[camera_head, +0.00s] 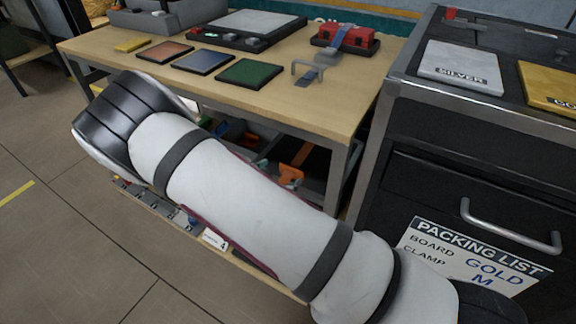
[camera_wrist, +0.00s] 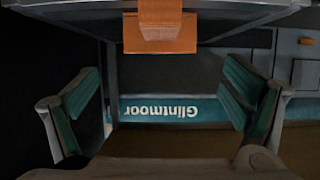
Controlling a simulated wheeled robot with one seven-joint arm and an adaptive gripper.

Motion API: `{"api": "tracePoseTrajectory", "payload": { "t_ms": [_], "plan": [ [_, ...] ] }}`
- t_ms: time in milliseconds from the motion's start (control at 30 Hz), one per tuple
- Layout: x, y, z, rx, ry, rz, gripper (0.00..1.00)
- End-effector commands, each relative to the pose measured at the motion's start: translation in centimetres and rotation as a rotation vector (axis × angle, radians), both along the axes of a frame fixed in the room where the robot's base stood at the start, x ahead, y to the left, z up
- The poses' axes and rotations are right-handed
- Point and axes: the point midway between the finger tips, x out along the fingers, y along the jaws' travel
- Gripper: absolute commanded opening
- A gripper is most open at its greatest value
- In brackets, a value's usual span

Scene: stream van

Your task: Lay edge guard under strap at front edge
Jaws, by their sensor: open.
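My gripper (camera_wrist: 162,103) is open in the wrist view, its teal-padded fingers wide apart with nothing between them. An orange piece (camera_wrist: 165,42) with a paler block on it sits at the top, over a dark edge, beyond the fingers; I cannot tell whether it is the edge guard. In the head view a blue-grey strap (camera_head: 327,57) runs from a red device (camera_head: 346,38) toward the bench's front edge. A grey arch-shaped bracket (camera_head: 307,70) stands by the strap's lower end. My gripper does not show in the head view.
A dark cabinet (camera_head: 450,165) stands close on the right. Bins with orange items (camera_head: 291,173) sit below. My arm covers much of the front.

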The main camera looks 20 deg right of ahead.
Motion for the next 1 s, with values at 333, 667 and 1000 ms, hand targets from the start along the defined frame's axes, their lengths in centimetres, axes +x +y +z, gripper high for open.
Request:
{"api": "tracePoseTrajectory", "payload": {
  "t_ms": [333,667,1000],
  "plan": [
    [-3.0,3.0,1.8,-0.001,0.001,0.000,0.94],
    [-3.3,3.2,1.9,-0.001,0.001,0.000,0.94],
    [-3.2,3.2,1.9,-0.001,0.001,0.000,0.94]
  ]
}}
